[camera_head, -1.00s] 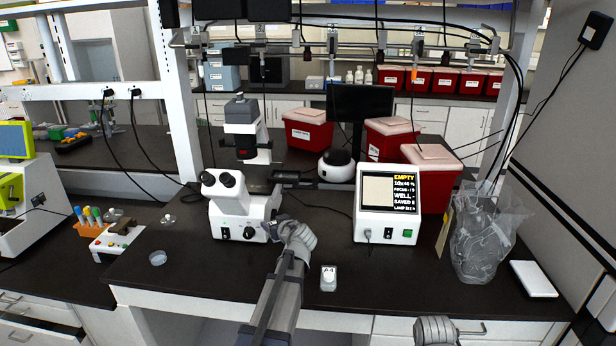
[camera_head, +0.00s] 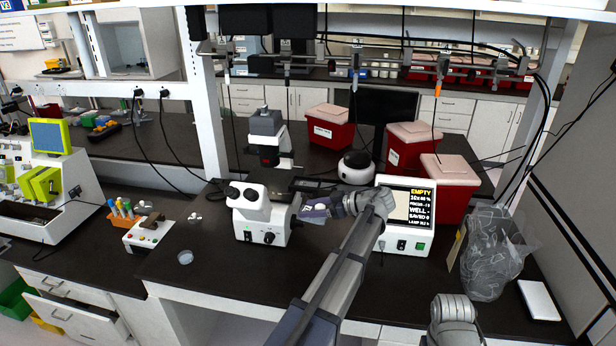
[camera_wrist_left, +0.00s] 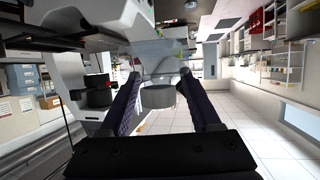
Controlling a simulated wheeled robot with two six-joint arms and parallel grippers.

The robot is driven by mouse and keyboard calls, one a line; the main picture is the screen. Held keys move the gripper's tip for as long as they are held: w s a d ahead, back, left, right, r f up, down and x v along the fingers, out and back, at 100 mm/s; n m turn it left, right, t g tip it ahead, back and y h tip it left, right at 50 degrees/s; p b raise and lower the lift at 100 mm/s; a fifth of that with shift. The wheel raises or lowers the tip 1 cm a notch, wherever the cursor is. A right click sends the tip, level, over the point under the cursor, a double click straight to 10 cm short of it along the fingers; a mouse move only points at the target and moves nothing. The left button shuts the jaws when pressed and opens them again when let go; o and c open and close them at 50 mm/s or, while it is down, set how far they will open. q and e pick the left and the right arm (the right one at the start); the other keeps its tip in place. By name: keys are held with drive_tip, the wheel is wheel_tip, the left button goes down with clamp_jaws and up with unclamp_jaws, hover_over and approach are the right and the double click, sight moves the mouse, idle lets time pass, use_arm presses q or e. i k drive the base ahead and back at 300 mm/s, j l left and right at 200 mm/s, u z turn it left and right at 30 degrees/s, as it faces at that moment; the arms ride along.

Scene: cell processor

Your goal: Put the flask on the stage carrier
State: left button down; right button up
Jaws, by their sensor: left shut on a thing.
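My left gripper (camera_head: 304,209) is at the right side of the white microscope (camera_head: 262,213), its dark purple fingers pointing left below the dark stage. In the left wrist view, its fingers (camera_wrist_left: 160,88) stand either side of a pale, translucent body with a grey round end, which I take for the flask (camera_wrist_left: 157,96). The gripper is shut on it. In the head view the flask is mostly hidden by the fingers. The dark stage carrier (camera_head: 312,186) seems to be the flat frame beside the microscope column. Of my right arm only a grey wrist part shows, bottom right.
A white display unit (camera_head: 408,240) stands just right of my left wrist. Red bins (camera_head: 450,187) stand behind it. A clear bag (camera_head: 487,255) and a white slab (camera_head: 539,299) are at the right. The front left bench is fairly clear around a small dish (camera_head: 185,257).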

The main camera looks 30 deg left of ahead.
sight(305, 184)
drive_tip(key=i, duration=0.9)
